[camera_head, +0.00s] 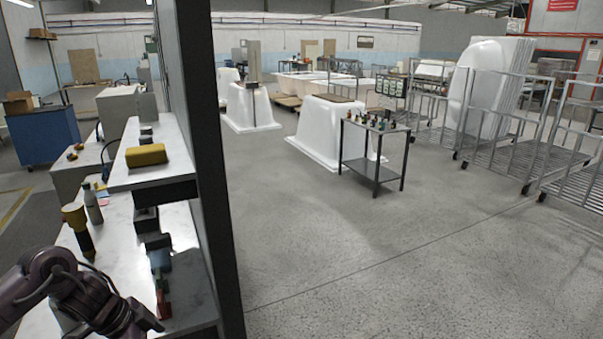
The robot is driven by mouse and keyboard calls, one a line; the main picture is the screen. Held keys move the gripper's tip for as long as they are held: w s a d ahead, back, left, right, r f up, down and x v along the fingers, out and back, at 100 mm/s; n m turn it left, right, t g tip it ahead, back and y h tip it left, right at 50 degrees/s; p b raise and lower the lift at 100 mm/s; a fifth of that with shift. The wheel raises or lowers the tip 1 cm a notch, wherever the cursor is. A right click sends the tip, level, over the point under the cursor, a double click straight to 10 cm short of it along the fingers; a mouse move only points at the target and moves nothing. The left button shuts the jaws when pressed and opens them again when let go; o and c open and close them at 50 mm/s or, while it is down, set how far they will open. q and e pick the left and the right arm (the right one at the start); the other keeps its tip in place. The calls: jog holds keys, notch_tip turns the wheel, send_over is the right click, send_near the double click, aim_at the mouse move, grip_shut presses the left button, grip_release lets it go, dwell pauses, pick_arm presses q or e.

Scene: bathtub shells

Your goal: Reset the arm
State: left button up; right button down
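My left arm comes in at the lower left corner, dark and bent over the white counter (184,226). Its far end, with my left gripper (145,321), is at the bottom edge, partly cut off. I cannot tell whether the fingers are open or shut, and no held object is visible. My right arm and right gripper do not show.
The counter holds a yellow box (146,155), a bottle (92,204), a yellow and black tool (77,228) and dark blocks. A dark post (200,130) stands beside it. Beyond are white tub shells (325,125), a small table (372,172) and rolling racks (515,150).

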pick_arm(q)
jog(key=w+d+f+n+t+h, duration=0.1)
jog(key=w+d+f, duration=0.2)
jog(key=f, duration=0.5)
jog(key=w+d+f+n+t+h, duration=0.1)
jog(key=w+d+f+n+t, duration=0.15)
jog(key=f, duration=0.55)
jog(key=s+f+n+y, duration=0.1)
jog(key=s+f+n, duration=0.35)
jog(key=f, duration=1.15)
jog(key=s+f+n+g+y, duration=0.1)
jog(key=s+f+y, duration=0.1)
jog(key=s+f, duration=0.7)
jog(key=s+f+g+y, duration=0.1)
jog(key=s+f, duration=0.6)
jog(key=s, duration=0.5)
jog(key=s+f+g+y, duration=0.1)
jog(key=s+f, duration=0.2)
jog(key=s, duration=0.6)
jog(key=s+f+n+g+y, duration=0.1)
jog(key=s+f, duration=0.2)
jog(key=s, duration=0.7)
jog(key=shift+s+g, duration=0.3)
jog(key=shift+g, duration=0.05)
jog(key=shift+d+r, duration=0.1)
jog(key=shift+d, duration=0.05)
jog(key=shift+c, duration=0.4)
